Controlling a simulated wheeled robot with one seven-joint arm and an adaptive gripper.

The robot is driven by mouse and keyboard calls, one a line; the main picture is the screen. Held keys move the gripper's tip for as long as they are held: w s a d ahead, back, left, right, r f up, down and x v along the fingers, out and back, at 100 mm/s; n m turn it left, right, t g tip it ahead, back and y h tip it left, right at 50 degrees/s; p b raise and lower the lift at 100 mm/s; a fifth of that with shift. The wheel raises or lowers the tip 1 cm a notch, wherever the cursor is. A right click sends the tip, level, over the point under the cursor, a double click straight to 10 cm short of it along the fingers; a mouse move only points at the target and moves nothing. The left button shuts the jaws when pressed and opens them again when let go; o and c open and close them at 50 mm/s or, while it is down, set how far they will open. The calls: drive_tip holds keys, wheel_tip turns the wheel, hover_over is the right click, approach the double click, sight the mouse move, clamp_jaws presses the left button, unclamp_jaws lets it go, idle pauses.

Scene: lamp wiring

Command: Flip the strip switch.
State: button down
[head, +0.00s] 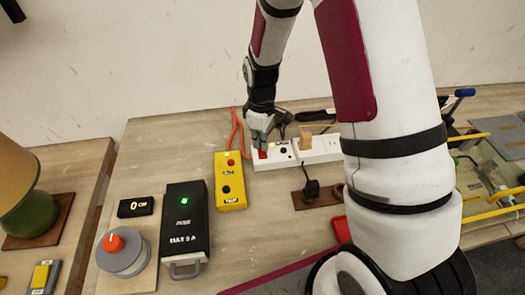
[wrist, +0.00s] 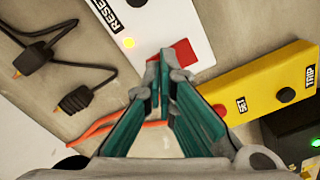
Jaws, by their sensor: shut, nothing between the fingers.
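The white power strip (head: 310,151) lies on the table near the wall. Its red switch (head: 262,154) is at the strip's left end. In the wrist view the strip (wrist: 165,18) carries a RESET label and a lit yellow light, and the red switch (wrist: 186,52) is partly covered by my fingertips. My gripper (head: 258,143) points down over the switch end, shut and empty. In the wrist view its fingertips (wrist: 162,62) meet at the edge of the red switch. I cannot tell whether they touch it or which way the switch is tipped.
A yellow box (head: 230,190) with SET and TRIP buttons stands close left of the strip. A black fuse box (head: 185,215) with a green light, a display (head: 135,206) and an orange-topped dial (head: 118,250) are further left. A black plug (head: 311,188) lies in front of the strip.

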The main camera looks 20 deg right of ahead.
drive_tip(key=shift+f, duration=0.15)
drive_tip(key=shift+r+p, duration=1.2)
drive_tip(key=shift+r, duration=2.3)
